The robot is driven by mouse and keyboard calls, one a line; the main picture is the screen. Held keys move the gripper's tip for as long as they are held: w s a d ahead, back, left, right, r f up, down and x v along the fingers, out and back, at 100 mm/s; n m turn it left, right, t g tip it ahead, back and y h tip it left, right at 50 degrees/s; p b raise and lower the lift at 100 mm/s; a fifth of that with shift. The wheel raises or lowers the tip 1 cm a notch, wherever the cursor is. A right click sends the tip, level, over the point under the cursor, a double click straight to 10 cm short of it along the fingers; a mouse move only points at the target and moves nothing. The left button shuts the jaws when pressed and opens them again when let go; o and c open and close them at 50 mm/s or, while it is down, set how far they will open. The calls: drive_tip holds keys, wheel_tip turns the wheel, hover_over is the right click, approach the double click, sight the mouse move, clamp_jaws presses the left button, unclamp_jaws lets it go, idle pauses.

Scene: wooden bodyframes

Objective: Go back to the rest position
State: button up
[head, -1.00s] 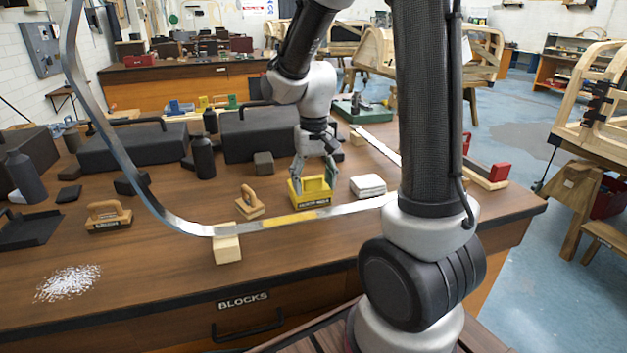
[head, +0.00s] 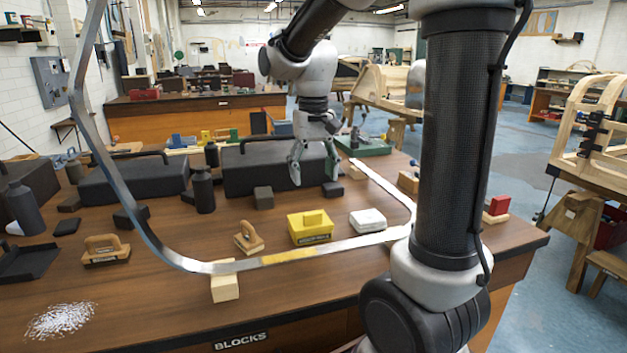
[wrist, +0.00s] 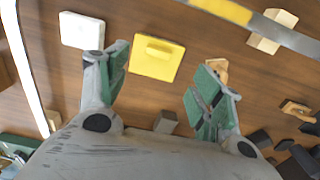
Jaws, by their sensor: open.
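My gripper (head: 313,165) hangs above the workbench in the head view, with its fingers pointing down. It is open and empty, and its green-padded fingers stand apart in the wrist view (wrist: 160,85). A yellow box-like block (head: 310,228) with a dark label on its front sits on the bench below the gripper, apart from it. In the wrist view the yellow block (wrist: 157,58) lies beyond the fingertips, between them.
A bent metal strip (head: 170,250) curves over the bench front, propped on a wooden block (head: 224,287). A white block (head: 367,220), a wooden-handled tool (head: 248,238) and black cases (head: 262,165) stand around. White bits (head: 60,319) lie at the front left.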

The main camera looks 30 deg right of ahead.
idle(0.4)
drive_tip(key=s+d+r+n+t, duration=0.2)
drive_tip(key=s+t, duration=0.2)
drive_tip(key=s, duration=1.3)
drive_tip(key=shift+s, duration=0.25)
